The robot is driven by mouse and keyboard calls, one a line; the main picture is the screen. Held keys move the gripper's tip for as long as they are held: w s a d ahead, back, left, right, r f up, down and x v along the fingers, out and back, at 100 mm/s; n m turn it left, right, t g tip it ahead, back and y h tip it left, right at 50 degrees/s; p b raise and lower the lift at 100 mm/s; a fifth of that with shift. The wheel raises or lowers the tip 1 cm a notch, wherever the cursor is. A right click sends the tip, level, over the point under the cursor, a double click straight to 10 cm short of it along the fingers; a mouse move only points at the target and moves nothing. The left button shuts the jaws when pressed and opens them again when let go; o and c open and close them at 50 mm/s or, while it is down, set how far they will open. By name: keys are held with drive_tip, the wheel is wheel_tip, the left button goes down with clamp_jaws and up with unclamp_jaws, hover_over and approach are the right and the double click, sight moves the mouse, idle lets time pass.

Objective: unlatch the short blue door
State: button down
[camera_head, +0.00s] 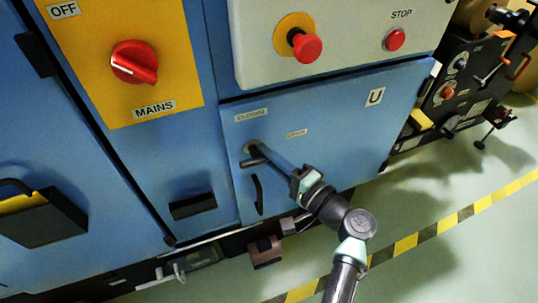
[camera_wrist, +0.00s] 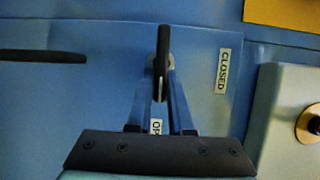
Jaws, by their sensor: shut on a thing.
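The short blue door (camera_head: 345,125) is in the head view, below the pale panel, and lies flush with the cabinet. Its dark latch handle (camera_head: 251,161) sits at the door's upper left, on a round pale mount. A CLOSED label is above it and an OPEN label to its right. My gripper (camera_head: 269,156) reaches the latch from the lower right. In the wrist view the latch handle (camera_wrist: 162,48) runs up and down, and my gripper (camera_wrist: 162,90) is shut on its lower part. The OPEN label is partly hidden behind the fingers.
A black pull handle (camera_head: 257,195) is on the door below the latch. The pale panel (camera_head: 350,35) above bears a red emergency button (camera_head: 306,47) and a red STOP button (camera_head: 395,39). A yellow MAINS panel (camera_head: 130,65) is left. Open floor lies at the lower right.

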drive_tip(key=c, duration=0.8)
unclamp_jaws()
drive_tip(key=shift+a, duration=0.2)
drive_tip(key=shift+c, duration=0.2)
drive_tip(key=shift+d, duration=0.15)
drive_tip(key=p+v, duration=0.1)
drive_tip(key=v, duration=1.2)
